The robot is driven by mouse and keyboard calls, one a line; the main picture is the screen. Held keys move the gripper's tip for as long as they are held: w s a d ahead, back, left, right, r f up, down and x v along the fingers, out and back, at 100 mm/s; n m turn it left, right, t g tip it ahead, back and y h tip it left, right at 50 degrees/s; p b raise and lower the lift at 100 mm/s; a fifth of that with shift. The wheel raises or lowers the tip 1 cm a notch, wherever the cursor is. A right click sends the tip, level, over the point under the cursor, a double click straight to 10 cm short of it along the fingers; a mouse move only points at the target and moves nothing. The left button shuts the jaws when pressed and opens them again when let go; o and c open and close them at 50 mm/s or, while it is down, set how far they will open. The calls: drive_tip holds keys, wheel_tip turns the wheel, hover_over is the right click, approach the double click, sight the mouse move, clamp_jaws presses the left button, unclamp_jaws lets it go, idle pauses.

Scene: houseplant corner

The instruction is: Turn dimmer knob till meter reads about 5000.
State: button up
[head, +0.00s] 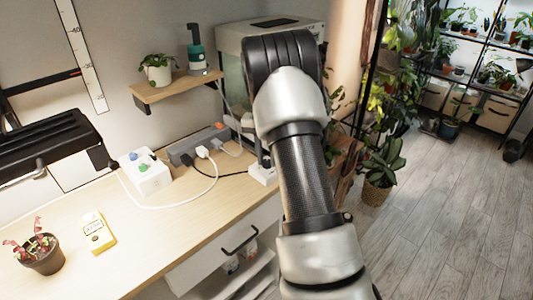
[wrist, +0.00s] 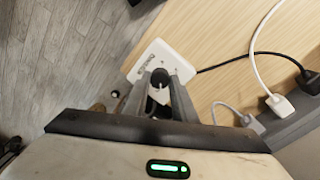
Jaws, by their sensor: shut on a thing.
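The dimmer is a small white box (wrist: 150,58) at the bench's edge in the wrist view; part of it shows beside my arm in the head view (head: 262,174). Its dark round knob (wrist: 159,77) sits between the fingertips of my gripper (wrist: 160,84), which is shut on it. The knob's pointer cannot be made out. The yellow meter (head: 98,236) lies on the bench at the left in the head view; its display is too small to read. In the head view my arm hides the gripper and knob.
A black lamp (head: 50,146) hangs over the bench's left part. A potted red plant (head: 40,254) stands near the meter. A white box with coloured knobs (head: 145,173) and a grey power strip (head: 198,145) with plugs and cables stand behind. The bench's front middle (head: 165,235) is clear.

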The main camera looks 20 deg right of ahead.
idle(0.4)
drive_tip(key=o, duration=1)
drive_tip(key=shift+o, duration=0.2)
wheel_tip(320, 180, up, 18)
drive_tip(key=p, duration=0.3)
drive_tip(key=shift+w+a+f, duration=0.25)
drive_tip(key=shift+w+a, duration=0.05)
drive_tip(key=shift+a, duration=0.05)
